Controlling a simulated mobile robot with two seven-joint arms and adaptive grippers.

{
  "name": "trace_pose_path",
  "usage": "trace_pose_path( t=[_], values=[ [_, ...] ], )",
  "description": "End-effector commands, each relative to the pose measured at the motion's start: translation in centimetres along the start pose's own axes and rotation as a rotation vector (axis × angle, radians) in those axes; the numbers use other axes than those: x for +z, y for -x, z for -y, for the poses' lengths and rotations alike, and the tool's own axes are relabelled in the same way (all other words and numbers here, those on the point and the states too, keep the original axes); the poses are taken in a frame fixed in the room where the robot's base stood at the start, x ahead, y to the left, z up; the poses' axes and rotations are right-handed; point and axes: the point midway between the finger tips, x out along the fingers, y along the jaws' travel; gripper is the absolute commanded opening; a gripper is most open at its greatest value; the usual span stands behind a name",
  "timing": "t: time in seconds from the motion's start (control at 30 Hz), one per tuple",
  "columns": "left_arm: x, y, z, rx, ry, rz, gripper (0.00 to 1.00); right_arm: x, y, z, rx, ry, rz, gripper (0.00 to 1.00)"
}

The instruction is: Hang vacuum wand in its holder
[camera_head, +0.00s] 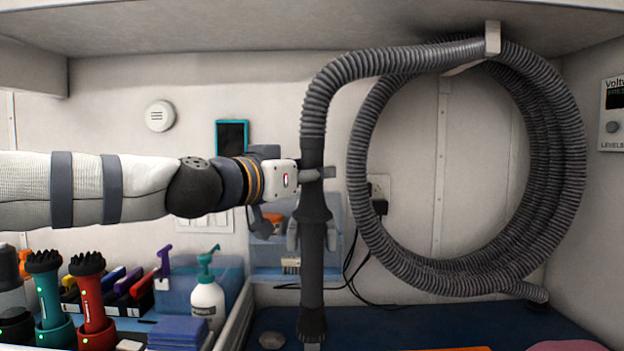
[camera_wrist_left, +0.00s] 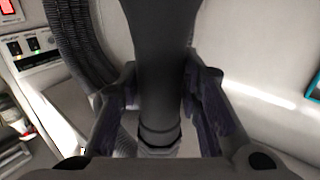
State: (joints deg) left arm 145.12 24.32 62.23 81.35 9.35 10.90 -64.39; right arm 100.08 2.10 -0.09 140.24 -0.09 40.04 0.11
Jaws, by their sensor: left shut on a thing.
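The vacuum wand (camera_head: 312,265) is a dark grey upright tube in the middle of the head view. Its ribbed hose bends over from its top to the right. My left gripper (camera_head: 316,174) is shut on the wand's upper part. In the left wrist view the wand (camera_wrist_left: 162,60) runs between the two fingers of the gripper (camera_wrist_left: 160,105). Pale grey prongs, perhaps the holder (camera_head: 293,233), show on both sides of the wand below the gripper. I cannot tell whether the wand sits in them. My right gripper is not in view.
The coiled hose (camera_head: 365,190) hangs from a white hook (camera_head: 492,38) at the right. A blue mat (camera_head: 400,318) lies below. A low ceiling is overhead.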

Motion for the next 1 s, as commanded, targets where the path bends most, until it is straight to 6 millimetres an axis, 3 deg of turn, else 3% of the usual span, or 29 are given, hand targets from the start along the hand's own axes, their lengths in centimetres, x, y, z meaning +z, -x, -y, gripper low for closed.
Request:
trace_pose_path(
  t=[0.4,1.0],
  values=[
    [0.1,-3.0,2.3,-0.001,0.0,-0.001,0.0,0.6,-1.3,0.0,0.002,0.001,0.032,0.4],
    [-0.2,-3.5,2.7,-0.001,0.0,-0.002,0.0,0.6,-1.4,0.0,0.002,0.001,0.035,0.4]
  ],
)
